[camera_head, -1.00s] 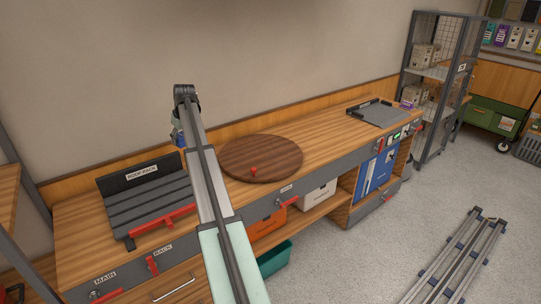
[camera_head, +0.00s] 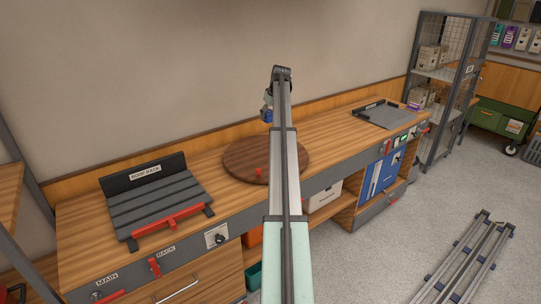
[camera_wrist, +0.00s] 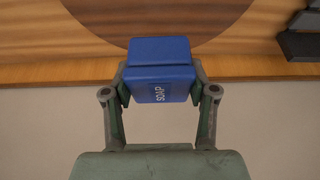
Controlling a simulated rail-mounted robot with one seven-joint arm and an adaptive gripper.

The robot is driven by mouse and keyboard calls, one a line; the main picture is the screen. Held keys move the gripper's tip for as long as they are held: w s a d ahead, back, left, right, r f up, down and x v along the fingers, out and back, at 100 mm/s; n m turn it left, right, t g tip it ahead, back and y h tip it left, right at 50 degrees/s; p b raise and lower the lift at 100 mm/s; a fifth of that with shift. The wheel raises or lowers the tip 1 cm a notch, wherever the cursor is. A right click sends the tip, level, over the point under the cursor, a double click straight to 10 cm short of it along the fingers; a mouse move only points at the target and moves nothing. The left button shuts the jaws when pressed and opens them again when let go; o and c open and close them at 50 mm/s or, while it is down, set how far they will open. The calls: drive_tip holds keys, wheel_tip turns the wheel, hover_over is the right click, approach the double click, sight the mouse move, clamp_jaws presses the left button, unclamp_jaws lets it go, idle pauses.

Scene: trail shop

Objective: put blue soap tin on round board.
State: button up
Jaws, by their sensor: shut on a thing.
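The blue soap tin (camera_wrist: 158,75), lettered SOAP, is held between the two fingers of my gripper (camera_wrist: 160,88) in the wrist view. In the head view my gripper (camera_head: 267,107) hangs at the end of my arm, above the back part of the bench, and a bit of blue from the tin (camera_head: 266,116) shows there. The round board (camera_head: 245,160) is a dark brown wooden disc lying on the bench, partly hidden behind my arm. Its edge also shows beyond the tin in the wrist view (camera_wrist: 105,18). The tin is above the bench, apart from the board.
A black roof rack (camera_head: 155,200) with a red bar stands left on the bench. A grey tray (camera_head: 385,115) lies at the right end. The wall runs close behind the bench (camera_head: 335,140).

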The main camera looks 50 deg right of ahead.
wheel_tip(320, 180, down, 20)
drive_tip(key=p, duration=0.4)
drive_tip(key=shift+s+d+r+p, duration=0.1)
drive_tip(key=shift+r+p, duration=0.05)
drive_tip(key=shift+p, duration=0.25)
drive_tip(key=shift+f, duration=0.2)
drive_tip(key=o, duration=1.2)
drive_tip(key=shift+r, duration=0.1)
drive_tip(key=shift+r, duration=0.2)
drive_tip(key=b+v, duration=0.3)
drive_tip(key=v, duration=0.8)
drive_tip(key=shift+s+r, duration=0.15)
drive_tip(key=shift+r, duration=0.25)
